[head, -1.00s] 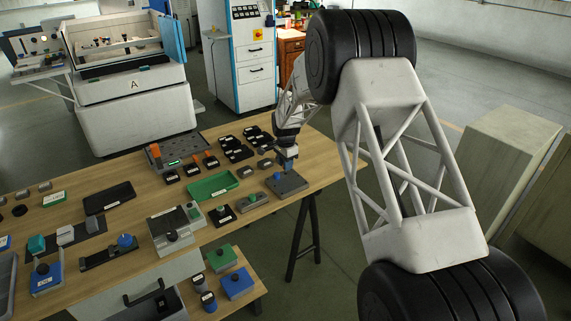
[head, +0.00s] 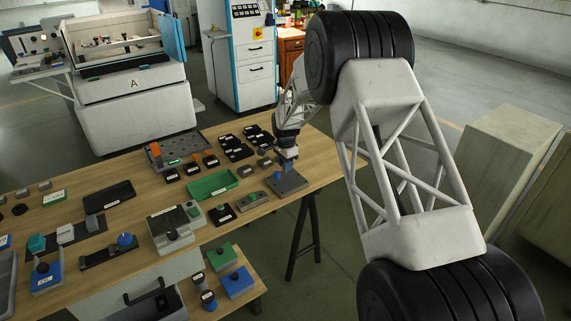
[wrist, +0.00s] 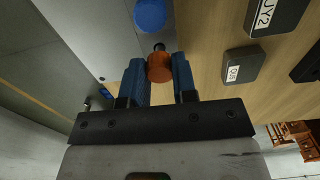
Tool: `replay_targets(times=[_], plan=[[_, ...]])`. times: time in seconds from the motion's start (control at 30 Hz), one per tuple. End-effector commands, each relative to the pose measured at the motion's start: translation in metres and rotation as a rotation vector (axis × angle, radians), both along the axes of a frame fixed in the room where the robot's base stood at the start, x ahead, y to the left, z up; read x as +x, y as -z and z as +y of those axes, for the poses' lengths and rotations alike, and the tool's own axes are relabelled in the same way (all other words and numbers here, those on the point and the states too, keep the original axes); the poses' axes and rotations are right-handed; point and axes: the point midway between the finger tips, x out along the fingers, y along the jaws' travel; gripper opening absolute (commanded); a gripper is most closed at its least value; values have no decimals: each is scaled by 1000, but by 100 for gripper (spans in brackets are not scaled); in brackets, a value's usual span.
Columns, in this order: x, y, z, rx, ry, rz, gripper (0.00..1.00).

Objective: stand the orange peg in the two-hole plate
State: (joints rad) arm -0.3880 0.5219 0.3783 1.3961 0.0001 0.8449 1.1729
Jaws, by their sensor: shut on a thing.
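The orange peg (wrist: 159,68) is between the blue fingers of my gripper (wrist: 160,80) in the wrist view, and the fingers are shut on it. A dark round part shows just past the peg; I cannot tell whether it is a hole or part of the peg. The grey two-hole plate (head: 290,187) lies near the right end of the table, and my gripper (head: 284,170) is over it in the head view. A blue round-topped piece (wrist: 150,15) is beyond the peg in the wrist view. The peg's lower end and its contact with the plate are hidden.
Small dark labelled blocks (wrist: 241,65) stand on the wood beside the plate. A green tray (head: 212,186) and a small grey-green fixture (head: 252,201) lie left of the plate. The table edge is close on the plate's right.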

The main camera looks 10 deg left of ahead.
Motion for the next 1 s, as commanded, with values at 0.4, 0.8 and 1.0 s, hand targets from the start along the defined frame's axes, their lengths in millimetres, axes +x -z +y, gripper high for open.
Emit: replay_targets(times=[0.4,0.8,1.0], plan=[[0,4,0,0,0,0,4],[0,9,0,0,0,0,4],[0,11,0,0,0,0,4]])
